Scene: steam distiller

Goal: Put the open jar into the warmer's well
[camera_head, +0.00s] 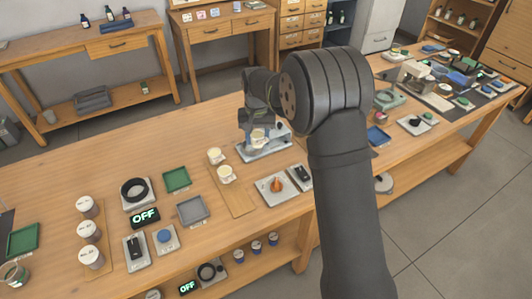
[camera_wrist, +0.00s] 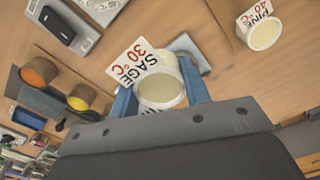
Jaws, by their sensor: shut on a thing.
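My gripper (camera_wrist: 165,85) is shut on an open jar (camera_wrist: 160,90) with pale contents. Its tag reads "SAGE 30 °C", and it sits between the two blue fingers. In the head view my gripper (camera_head: 258,130) holds the jar (camera_head: 258,137) above or at a pale grey stand (camera_head: 265,150); I cannot tell whether the jar touches it. A black ring on a pale plate (camera_head: 135,190), at left, looks like a well. A display (camera_head: 145,216) reading "OFF" is in front of it. I cannot tell for sure which of these is the warmer.
Two pale jars (camera_head: 225,174) stand on a wooden board left of my gripper; one jar in the wrist view reads "PINE 40 °C" (camera_wrist: 264,35). A plate with an orange knob (camera_head: 277,186) and a black switch (camera_head: 301,174) are nearby. Green (camera_head: 176,179) and grey (camera_head: 193,209) trays lie left.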

